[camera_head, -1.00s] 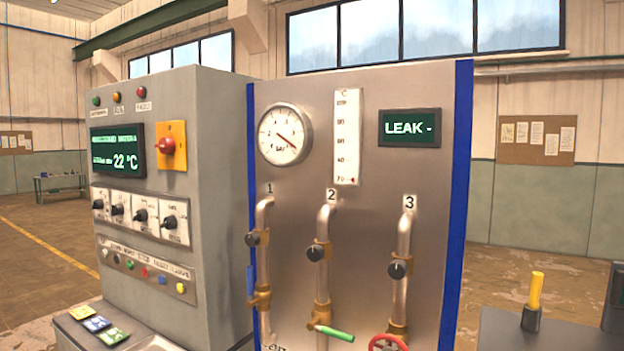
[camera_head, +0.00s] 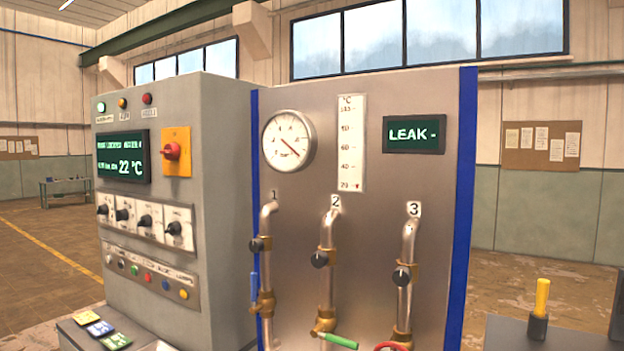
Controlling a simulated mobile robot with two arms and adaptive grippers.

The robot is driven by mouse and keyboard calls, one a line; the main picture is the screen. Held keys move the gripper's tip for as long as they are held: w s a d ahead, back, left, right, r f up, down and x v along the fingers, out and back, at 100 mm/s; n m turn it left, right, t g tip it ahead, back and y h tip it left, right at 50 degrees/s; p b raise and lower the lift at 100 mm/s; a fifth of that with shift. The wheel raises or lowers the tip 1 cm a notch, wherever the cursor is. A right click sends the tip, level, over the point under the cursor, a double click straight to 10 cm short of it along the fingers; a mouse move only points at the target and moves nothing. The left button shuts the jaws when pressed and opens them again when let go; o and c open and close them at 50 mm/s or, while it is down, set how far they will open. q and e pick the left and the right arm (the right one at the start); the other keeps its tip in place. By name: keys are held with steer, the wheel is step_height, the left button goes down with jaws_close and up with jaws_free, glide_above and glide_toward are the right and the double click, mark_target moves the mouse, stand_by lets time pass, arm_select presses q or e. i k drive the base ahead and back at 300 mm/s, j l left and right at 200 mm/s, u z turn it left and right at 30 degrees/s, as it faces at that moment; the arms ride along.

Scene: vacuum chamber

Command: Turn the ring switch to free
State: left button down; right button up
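A grey control cabinet (camera_head: 225,200) stands at the left in the head view. Its front carries a row of several black rotary knobs, among them a left knob (camera_head: 103,209) and a right knob (camera_head: 174,228). Their labels are too small to read, so I cannot tell which is the ring switch or where it points. Above them are a red rotary switch (camera_head: 171,151) on a yellow plate and a green display (camera_head: 123,157) reading 22 °C. Neither of my grippers is in view.
A metal panel (camera_head: 385,240) with blue edges stands to the right, with a gauge (camera_head: 288,139), a thermometer (camera_head: 351,143), a LEAK display (camera_head: 413,133) and three valved pipes. Coloured cards (camera_head: 100,328) lie on the ledge below. A yellow-handled tool (camera_head: 540,300) stands at the right.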

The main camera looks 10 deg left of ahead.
mark_target(174, 228)
steer(key=u, duration=1.25)
